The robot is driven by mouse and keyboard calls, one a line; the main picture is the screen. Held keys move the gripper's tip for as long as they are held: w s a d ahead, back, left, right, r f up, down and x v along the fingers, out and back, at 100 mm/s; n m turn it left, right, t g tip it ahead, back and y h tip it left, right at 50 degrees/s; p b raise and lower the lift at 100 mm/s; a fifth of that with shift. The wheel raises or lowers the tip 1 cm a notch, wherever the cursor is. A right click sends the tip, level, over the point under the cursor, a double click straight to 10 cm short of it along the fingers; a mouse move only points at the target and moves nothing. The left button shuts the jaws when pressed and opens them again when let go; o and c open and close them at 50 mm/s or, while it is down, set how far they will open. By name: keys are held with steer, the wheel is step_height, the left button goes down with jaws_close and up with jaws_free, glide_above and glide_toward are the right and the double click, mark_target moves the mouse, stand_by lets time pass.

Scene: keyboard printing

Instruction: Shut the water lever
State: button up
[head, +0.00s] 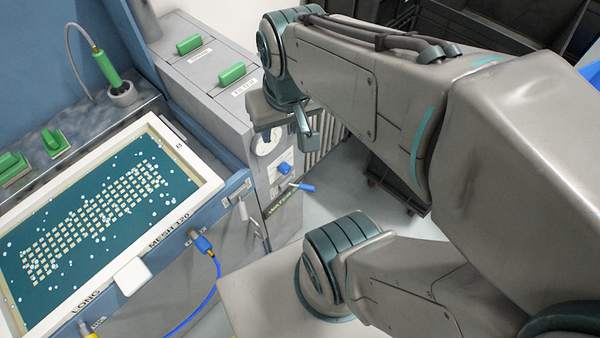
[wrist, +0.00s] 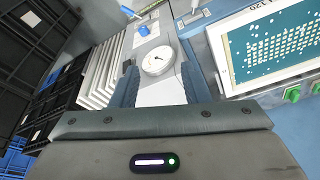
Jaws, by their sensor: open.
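A small blue-handled lever (head: 303,187) sticks out from the side of the grey cabinet, above a green label. A second blue knob or handle (head: 284,168) is just above it, under a round white gauge (head: 268,143). In the wrist view, one blue handle (wrist: 143,31) lies beyond the gauge (wrist: 158,62) and another blue handle (wrist: 127,11) is farther off. My gripper (head: 304,130) is open and empty, above and near the gauge, apart from both handles. Its spread fingers (wrist: 160,85) frame the gauge in the wrist view.
A white-framed mesh screen (head: 177,158) is at the left, with a blue hose (head: 213,285) below it. Green handles (head: 232,75) sit on the cabinet top. Stacked white panels (wrist: 103,72) and black crates (wrist: 62,90) stand beside the cabinet.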

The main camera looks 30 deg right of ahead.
steer(key=w+d+f+m+g+y+b, duration=0.1)
steer(key=d+f+m+g+y+b, duration=0.15)
steer(key=f+b, duration=0.4)
steer(key=d+f+m+g+y+b, duration=0.1)
steer(key=f+m+b, duration=0.2)
steer(key=f, duration=0.6)
steer(key=m+t+y+b, duration=1.1)
steer(key=m+b, duration=0.7)
steer(key=b, duration=0.5)
glide_toward(309, 186)
steer(key=shift+n+t+h, duration=0.25)
steer(key=shift+t+h, duration=0.2)
steer(key=shift+t, duration=0.1)
steer(key=x, duration=0.3)
steer(key=b+x, duration=0.1)
steer(key=x, duration=0.2)
steer(key=f+b+x, duration=0.1)
steer(key=x, duration=0.3)
steer(key=shift+s+a, duration=0.3)
steer(key=shift+a, duration=0.05)
steer(key=shift+c, duration=0.2)
jaws_close()
